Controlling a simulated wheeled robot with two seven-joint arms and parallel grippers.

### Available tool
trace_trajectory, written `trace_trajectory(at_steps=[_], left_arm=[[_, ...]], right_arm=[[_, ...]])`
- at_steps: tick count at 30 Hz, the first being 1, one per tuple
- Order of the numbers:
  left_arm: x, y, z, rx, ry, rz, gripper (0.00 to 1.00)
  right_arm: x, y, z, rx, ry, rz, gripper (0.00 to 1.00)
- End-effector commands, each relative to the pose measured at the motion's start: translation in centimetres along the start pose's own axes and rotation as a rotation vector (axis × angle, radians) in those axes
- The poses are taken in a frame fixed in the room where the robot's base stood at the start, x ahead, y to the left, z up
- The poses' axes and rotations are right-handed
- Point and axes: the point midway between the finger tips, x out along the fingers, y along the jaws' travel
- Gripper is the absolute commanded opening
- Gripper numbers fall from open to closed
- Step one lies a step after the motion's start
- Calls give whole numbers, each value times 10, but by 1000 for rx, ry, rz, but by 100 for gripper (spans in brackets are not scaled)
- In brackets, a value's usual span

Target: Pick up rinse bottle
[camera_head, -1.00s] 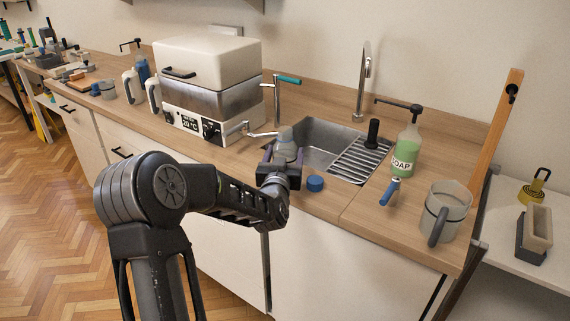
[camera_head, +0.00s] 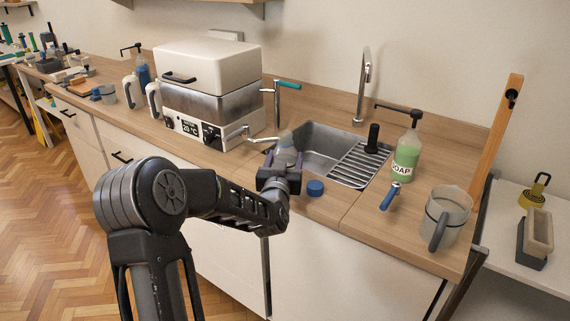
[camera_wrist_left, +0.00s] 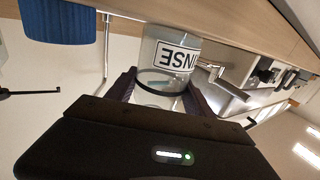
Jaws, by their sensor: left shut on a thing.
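The rinse bottle (camera_head: 285,150) is a clear grey bottle at the left front of the sink. In the left wrist view the bottle (camera_wrist_left: 169,58) shows a white label with "NSE" readable and a dark band below it. My left gripper (camera_head: 279,170) is shut on the bottle, with one finger on each side of it. The gripper hides the bottle's lower part in the head view, so I cannot tell whether it touches the counter. My right gripper is not in view.
A blue cap (camera_head: 315,188) lies on the counter right of the gripper. The steel sink (camera_head: 318,140) is behind. A soap bottle (camera_head: 407,155), a blue-handled tool (camera_head: 389,197) and a grey jug (camera_head: 446,215) stand or lie to the right. A white-lidded heating unit (camera_head: 208,95) stands left.

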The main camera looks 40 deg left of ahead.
Motion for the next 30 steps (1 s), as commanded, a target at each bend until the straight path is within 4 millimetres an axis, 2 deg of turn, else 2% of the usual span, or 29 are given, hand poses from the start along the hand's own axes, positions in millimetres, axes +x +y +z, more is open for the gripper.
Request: trace_trajectory(at_steps=[5, 12, 18, 30], left_arm=[[0, 0, -19, 1, 7, -1, 6], [0, 0, -66, 0, 10, -1, 6], [0, 0, -95, 0, 7, -1, 6], [0, 0, -100, 0, 3, 0, 6]], right_arm=[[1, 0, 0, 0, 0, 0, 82], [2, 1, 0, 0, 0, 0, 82], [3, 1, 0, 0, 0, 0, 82], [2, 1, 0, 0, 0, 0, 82]])
